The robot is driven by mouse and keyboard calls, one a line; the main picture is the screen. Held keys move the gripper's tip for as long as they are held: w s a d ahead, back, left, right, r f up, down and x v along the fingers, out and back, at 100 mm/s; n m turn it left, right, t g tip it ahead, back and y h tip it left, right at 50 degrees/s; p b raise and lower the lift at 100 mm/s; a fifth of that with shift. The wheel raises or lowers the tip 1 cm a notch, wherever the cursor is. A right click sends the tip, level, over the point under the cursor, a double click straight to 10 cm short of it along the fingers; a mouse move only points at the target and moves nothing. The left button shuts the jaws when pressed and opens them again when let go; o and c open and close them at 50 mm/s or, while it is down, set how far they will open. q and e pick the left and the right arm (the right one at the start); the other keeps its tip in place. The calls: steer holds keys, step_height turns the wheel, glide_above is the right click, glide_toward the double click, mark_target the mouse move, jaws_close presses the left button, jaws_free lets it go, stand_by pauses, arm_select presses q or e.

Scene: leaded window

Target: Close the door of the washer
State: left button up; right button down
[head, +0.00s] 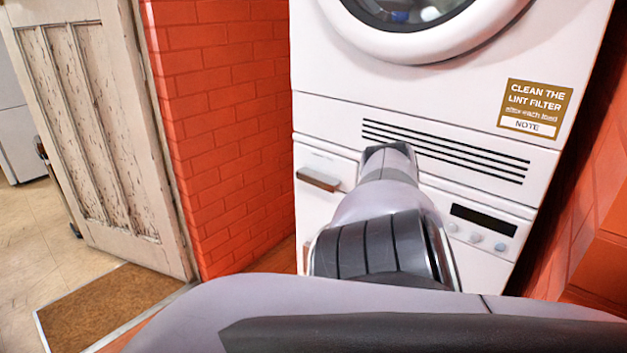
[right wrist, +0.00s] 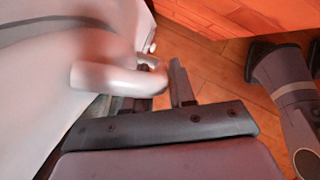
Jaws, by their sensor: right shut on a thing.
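The washer (head: 320,165) is the lower white machine in the head view, with a drawer handle, a dark display and knobs. My arm covers its middle and its door does not show there. In the right wrist view a large pale curved surface (right wrist: 60,80) fills the left side, probably the washer's door or front. A pale rounded piece (right wrist: 110,79) juts from it into my right gripper (right wrist: 162,88), which is shut on it; the exact contact is partly hidden. The right gripper is low down, out of the head view. My left gripper shows in neither view.
A white dryer (head: 450,100) with a round door (head: 420,45) stands above the washer. A red brick wall (head: 220,120) is at left, beside a worn wooden door (head: 95,130) and a brown mat (head: 110,305). Wooden floor (right wrist: 210,65) shows in the wrist view.

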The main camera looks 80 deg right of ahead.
steer(key=shift+s+d+r, duration=0.1)
steer(key=shift+s+d, duration=0.25)
steer(key=shift+d, duration=0.05)
steer(key=c, duration=1.1)
jaws_free()
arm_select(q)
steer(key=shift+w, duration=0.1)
arm_select(e)
steer(key=shift+o, duration=0.3)
steer(key=shift+r, duration=0.15)
arm_select(q)
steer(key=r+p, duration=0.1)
steer(key=p, duration=0.2)
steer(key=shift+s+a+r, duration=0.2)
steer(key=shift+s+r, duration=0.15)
arm_select(e)
steer(key=v, duration=0.7)
steer(key=shift+w+a, duration=0.2)
